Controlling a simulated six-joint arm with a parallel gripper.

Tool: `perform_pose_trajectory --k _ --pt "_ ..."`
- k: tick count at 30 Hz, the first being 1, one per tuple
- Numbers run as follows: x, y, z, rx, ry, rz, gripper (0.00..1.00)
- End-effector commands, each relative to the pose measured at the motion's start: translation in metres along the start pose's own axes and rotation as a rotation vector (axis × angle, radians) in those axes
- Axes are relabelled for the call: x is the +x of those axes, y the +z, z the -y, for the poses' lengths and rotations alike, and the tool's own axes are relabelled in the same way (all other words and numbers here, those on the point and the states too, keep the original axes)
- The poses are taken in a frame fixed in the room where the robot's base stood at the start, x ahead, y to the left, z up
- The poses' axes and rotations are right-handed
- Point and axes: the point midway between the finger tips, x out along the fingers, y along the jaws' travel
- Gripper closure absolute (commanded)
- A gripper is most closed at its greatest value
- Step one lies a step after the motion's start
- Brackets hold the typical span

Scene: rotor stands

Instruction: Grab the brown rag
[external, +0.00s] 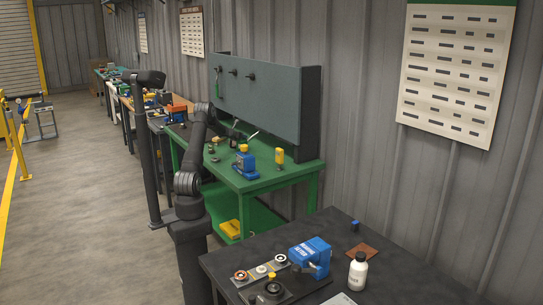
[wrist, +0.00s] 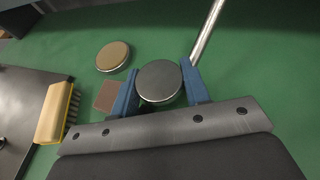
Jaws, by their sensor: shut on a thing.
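The brown rag (wrist: 107,95) is a small flat brown square on the green bench in the wrist view, left of my gripper (wrist: 160,68) and partly hidden by its left finger. My gripper has blue fingers that are shut on a round dark grey disc (wrist: 159,82) with a shiny rim. The fingers do not hold the rag. A similar brown square (external: 362,252) lies flat on the near dark table in the external view, far from my gripper.
A tan-topped round disc (wrist: 112,56) lies just beyond the rag. A yellow brush (wrist: 55,112) is at the left. A metal rod (wrist: 207,32) runs near the right finger. The green bench (external: 270,184) also carries a blue device (external: 244,164).

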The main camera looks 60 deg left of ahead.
Motion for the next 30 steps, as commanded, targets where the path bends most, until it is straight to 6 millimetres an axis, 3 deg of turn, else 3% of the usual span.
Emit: perform_pose_trajectory --k 13,14,17,30 --pt "0.0034 -0.0074 -0.0002 0.001 0.001 0.002 1.0" --pt "0.0037 -0.0086 -0.0001 0.001 0.001 0.001 0.56" --pt "0.0035 -0.0082 -0.0002 0.002 0.001 0.001 0.36" --pt "-0.0052 -0.0042 -0.0006 0.001 0.002 0.002 0.36"
